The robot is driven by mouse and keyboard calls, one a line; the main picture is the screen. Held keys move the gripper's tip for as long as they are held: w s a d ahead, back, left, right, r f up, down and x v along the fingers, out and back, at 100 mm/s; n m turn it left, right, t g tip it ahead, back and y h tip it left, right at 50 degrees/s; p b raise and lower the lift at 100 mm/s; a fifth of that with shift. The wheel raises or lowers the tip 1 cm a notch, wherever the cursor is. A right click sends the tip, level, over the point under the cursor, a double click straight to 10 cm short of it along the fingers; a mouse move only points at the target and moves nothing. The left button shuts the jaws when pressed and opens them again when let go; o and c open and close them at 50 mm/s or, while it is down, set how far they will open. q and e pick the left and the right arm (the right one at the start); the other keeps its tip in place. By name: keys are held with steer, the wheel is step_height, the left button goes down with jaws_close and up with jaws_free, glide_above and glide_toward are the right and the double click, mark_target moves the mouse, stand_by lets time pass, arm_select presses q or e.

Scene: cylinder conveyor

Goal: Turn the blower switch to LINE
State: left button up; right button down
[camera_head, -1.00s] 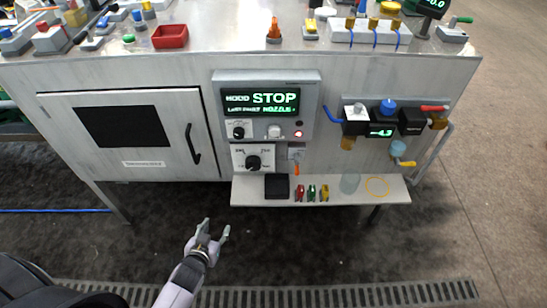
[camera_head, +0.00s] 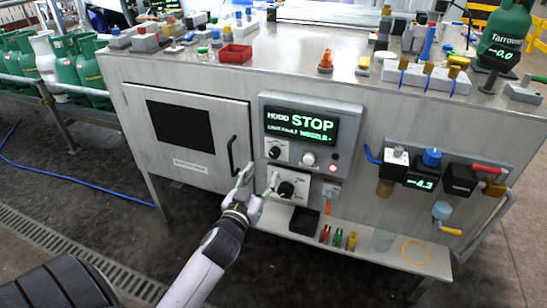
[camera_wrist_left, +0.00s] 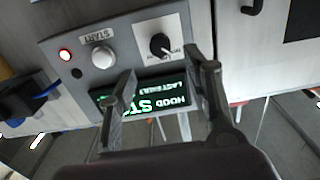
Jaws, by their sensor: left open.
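The control panel (camera_head: 311,130) on the front of the grey cabinet has a lit display reading "HOOD STOP". Below the display are a black rotary knob (camera_head: 275,152), a pale round button (camera_head: 309,158) and a lit red lamp. A larger black rotary knob (camera_head: 286,189) sits on the white plate underneath. Their small labels are too small to read, so I cannot tell which knob is the blower switch. My left gripper (camera_head: 257,178) is open and empty, in front of and left of the larger knob. In the left wrist view the smaller knob (camera_wrist_left: 160,45) shows beyond my open fingers (camera_wrist_left: 166,76), inverted.
A cabinet door with a black handle (camera_head: 232,158) is left of the panel. A low shelf (camera_head: 345,241) below holds a black box and several small coloured clips. Valves and a gauge (camera_head: 423,183) are to the right. Floor in front is clear.

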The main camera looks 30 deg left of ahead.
mark_target(274, 155)
arm_select(q)
steer(key=x, duration=0.8)
steer(key=shift+b, duration=0.35)
steer(key=shift+w+a, duration=0.25)
steer(key=shift+w, duration=0.4)
arm_select(e)
steer(key=shift+w+r, duration=0.1)
steer(key=shift+r, duration=1.45)
arm_select(q)
steer(key=shift+c, duration=0.2)
steer(key=c, duration=0.7)
jaws_close()
arm_select(e)
steer(key=shift+f, duration=0.2)
